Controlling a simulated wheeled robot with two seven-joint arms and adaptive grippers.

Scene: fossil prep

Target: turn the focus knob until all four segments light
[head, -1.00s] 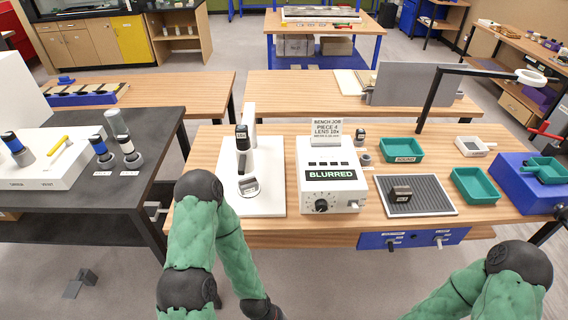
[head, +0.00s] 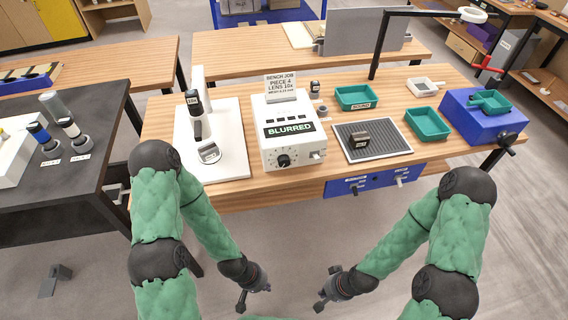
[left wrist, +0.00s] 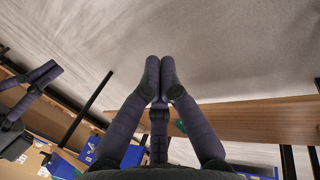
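The white control box (head: 300,155) on the wooden bench carries a black round focus knob (head: 284,160) low on its front. Its display (head: 288,130) reads BLURRED. The row of segments (head: 286,118) above looks dark. My left gripper (head: 254,298) hangs in front of the bench, below and apart from the knob. In the left wrist view its two fingers (left wrist: 159,62) meet at the tips, with nothing between them. My right gripper (head: 325,290) is also in front of the bench, away from the box; its finger opening is too small to judge.
A microscope (head: 197,115) stands on a white base left of the box, and a sign (head: 280,88) behind it. A grey ridged mat (head: 365,148) with a small block, green trays (head: 355,97) and a blue unit (head: 470,122) are to the right. Floor space lies before the bench.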

